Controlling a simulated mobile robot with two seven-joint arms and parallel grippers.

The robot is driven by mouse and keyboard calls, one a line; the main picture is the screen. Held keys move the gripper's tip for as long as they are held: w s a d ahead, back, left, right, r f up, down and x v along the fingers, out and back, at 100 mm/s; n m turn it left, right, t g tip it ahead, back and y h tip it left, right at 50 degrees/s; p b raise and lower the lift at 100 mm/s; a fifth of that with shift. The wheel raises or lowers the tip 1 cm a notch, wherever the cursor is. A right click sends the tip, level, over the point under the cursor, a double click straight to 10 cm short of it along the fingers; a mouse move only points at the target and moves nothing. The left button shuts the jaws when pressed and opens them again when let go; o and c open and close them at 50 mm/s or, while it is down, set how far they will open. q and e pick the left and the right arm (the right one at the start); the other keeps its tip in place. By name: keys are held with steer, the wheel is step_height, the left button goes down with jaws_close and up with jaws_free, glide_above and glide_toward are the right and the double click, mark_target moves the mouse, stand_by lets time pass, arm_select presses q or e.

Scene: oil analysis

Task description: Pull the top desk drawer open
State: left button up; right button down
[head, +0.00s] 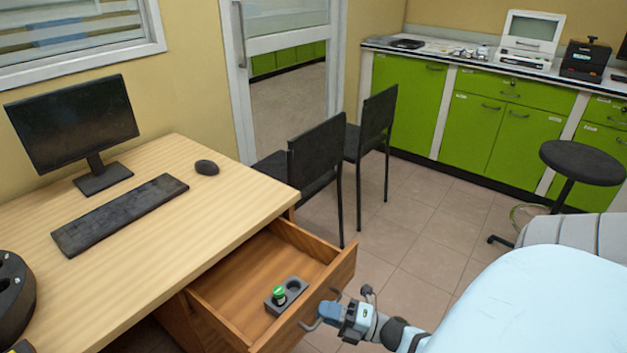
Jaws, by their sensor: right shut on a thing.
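The top desk drawer (233,283) is pulled out from under the wooden desk (190,212), with its inside showing. In the drawer lies a small grey holder (294,289) with round holes, and a green-capped item (279,293) stands in one of them. My right gripper (322,316) is at the outside of the drawer front, shut on the curved drawer handle (309,327). The jaws partly hide the handle. My left gripper is not in view.
A monitor (72,122), a keyboard (119,214) and a mouse (207,167) are on the desk. Two black chairs (318,163) stand behind the drawer. Green cabinets (486,127) line the back wall, with a round stool (582,162) in front. Tiled floor (415,215) is clear between.

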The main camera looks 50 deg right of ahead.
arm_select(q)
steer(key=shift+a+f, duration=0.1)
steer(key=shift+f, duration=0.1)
arm_select(e)
steer(key=shift+s, duration=0.35)
steer(key=c, duration=1.2)
jaws_free()
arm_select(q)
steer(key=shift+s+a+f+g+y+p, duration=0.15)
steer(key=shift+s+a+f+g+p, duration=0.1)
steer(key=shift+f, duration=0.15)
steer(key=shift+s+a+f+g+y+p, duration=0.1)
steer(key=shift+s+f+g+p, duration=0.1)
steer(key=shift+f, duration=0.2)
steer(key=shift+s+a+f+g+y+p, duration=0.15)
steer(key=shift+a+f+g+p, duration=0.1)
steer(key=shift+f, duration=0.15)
arm_select(e)
steer(key=v, duration=1.4)
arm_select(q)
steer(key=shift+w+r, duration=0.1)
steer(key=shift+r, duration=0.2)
arm_select(e)
steer(key=shift+w+d, duration=0.1)
